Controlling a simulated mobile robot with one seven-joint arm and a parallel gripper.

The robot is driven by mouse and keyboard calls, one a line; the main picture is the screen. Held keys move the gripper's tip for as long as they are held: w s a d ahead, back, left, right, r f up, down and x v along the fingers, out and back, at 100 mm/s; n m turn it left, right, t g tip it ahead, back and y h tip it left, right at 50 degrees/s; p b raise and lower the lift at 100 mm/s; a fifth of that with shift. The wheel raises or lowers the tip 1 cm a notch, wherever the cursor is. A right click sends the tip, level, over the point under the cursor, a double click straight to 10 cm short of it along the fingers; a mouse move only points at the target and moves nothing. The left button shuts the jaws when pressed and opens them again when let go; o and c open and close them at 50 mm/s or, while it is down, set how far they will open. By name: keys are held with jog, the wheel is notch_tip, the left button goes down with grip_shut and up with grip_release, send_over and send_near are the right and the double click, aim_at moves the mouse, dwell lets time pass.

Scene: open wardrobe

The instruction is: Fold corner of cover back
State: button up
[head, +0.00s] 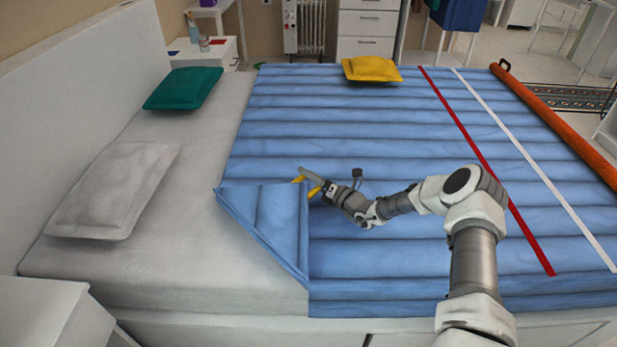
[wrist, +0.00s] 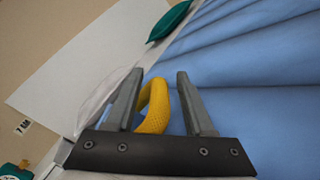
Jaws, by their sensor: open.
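A blue quilted cover (head: 400,150) lies over the bed. Its near left corner is folded back as a triangular flap (head: 275,215) resting on the cover, and bare white sheet (head: 170,260) shows beside it. My gripper (head: 307,176) is at the flap's upper right tip, low over the cover. A yellow loop (head: 315,191) is at that tip. In the wrist view my gripper (wrist: 159,76) is open, its two fingers apart, with the yellow loop (wrist: 155,108) between them. I cannot tell whether the loop touches a finger.
A grey-white pillow (head: 110,190) and a green pillow (head: 183,88) lie along the headboard (head: 80,90). A yellow cushion (head: 371,69) lies at the far edge. An orange roll (head: 560,125) lies along the right end. A white nightstand (head: 40,310) stands front left.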

jog(key=shift+w+a, duration=0.3)
jog(key=shift+c, duration=0.2)
jog(key=c, duration=0.7)
grip_shut()
jog(key=shift+d+f, duration=0.1)
jog(key=shift+d, duration=0.15)
